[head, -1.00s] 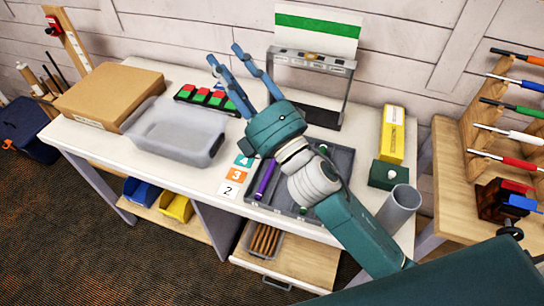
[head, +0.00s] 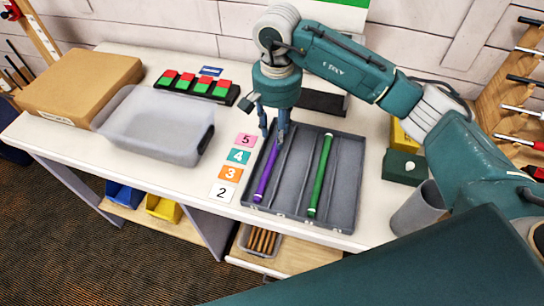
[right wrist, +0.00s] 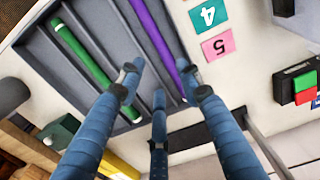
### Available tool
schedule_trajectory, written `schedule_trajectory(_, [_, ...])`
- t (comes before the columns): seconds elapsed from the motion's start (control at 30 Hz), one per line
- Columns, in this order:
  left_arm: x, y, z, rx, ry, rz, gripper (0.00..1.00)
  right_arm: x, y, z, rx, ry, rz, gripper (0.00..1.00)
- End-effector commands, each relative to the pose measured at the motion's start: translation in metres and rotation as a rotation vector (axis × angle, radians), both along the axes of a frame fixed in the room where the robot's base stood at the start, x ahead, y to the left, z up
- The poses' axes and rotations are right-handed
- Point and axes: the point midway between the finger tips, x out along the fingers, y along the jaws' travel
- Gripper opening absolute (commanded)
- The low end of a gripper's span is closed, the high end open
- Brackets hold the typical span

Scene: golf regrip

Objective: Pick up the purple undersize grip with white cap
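The purple grip (head: 266,175) lies lengthwise in the left compartment of the dark grey divided tray (head: 345,178). The purple grip (right wrist: 152,32) runs between the fingertips, closer to the right one. A green grip (head: 320,175) lies in another compartment. My left gripper is not in view.
Number cards (head: 231,173) lie left of the tray. A clear bin (head: 160,125), a cardboard box (head: 80,85) and red-green blocks (head: 195,84) stand further left. A dark green box (head: 404,166) and a grey cylinder (head: 418,211) stand right of the tray.

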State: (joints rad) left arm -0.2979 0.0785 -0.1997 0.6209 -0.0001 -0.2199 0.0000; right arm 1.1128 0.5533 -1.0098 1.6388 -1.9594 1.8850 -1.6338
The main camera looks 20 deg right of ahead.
Motion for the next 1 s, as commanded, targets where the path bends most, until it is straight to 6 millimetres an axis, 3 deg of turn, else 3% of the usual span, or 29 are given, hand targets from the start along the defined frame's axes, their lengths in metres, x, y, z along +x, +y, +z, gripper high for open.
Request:
schedule_trajectory(0.7, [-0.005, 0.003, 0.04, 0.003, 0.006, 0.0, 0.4, 0.002, 0.002, -0.085, 0.006, 0.005, 0.0, 0.36])
schedule_trajectory(0.97, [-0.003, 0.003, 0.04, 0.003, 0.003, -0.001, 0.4, 0.002, 0.002, -0.09, 0.006, 0.002, 0.001, 0.36])
schedule_trajectory(1.0, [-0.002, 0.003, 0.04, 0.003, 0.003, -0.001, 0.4, 0.002, 0.002, -0.09, 0.006, 0.002, 0.001, 0.3])
